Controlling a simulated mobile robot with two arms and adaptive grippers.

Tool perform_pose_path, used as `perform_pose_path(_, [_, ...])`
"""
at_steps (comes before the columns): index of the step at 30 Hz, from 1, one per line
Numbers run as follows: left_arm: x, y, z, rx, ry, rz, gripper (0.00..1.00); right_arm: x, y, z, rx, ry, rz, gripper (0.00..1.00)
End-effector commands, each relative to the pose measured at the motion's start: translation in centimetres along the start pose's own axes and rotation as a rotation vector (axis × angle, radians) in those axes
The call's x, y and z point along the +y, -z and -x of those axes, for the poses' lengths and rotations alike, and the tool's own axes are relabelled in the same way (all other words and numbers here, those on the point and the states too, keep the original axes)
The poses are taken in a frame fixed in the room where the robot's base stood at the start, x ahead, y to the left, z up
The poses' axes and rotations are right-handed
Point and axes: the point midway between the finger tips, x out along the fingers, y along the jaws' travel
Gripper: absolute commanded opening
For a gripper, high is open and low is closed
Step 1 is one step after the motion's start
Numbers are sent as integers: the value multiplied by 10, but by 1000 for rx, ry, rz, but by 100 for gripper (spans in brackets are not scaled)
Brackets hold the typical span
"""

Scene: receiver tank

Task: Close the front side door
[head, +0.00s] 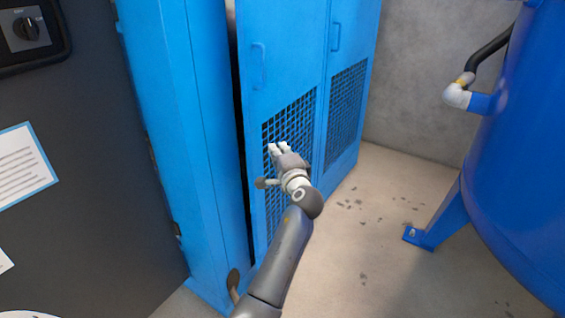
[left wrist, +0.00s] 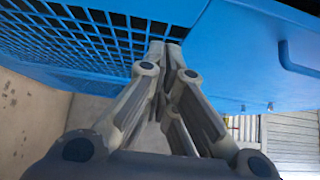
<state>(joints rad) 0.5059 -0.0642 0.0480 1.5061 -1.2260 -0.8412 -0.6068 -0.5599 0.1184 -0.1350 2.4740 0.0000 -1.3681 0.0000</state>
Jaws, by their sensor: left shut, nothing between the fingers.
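The blue side door (head: 284,90) of the cabinet has a small handle (head: 258,66) and a black mesh grille (head: 288,125). It stands slightly ajar, with a dark gap along its left edge beside the blue frame (head: 170,110). My left gripper (head: 278,148) is shut and empty, with its fingertips at the grille. In the left wrist view, the closed fingers (left wrist: 165,46) point at the blue door (left wrist: 222,50) by the mesh (left wrist: 85,35). Whether they touch it, I cannot tell. My right gripper is not in view.
A second blue panel (head: 350,40) with its own grille lies to the right. A blue tank (head: 525,150) with a foot and pipe stands at the right. A dark panel (head: 85,190) with a paper sheet is at the left. Concrete floor (head: 375,235) between is free, with scattered debris.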

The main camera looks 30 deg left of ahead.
Motion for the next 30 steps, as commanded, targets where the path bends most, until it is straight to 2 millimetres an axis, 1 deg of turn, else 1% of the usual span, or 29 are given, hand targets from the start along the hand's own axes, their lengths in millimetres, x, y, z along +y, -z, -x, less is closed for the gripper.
perform_pose_path(1, [0, -1, -6, -2, 3, 1, 0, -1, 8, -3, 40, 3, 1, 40])
perform_pose_path(3, [0, -1, -13, -2, 1, 1, 0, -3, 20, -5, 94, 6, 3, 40])
perform_pose_path(6, [-2, -15, -25, -4, 2, 0, 0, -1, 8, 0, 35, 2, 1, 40])
perform_pose_path(12, [-1, -27, -37, -1, 1, 0, 0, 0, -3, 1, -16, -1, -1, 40])
perform_pose_path(23, [0, -29, -39, 0, 0, 1, 0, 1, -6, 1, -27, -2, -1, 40])
perform_pose_path(26, [-1, -33, -43, -2, 0, 0, 0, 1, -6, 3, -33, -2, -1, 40])
perform_pose_path(30, [-2, -52, -61, -4, 1, -3, 0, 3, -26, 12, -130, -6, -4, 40])
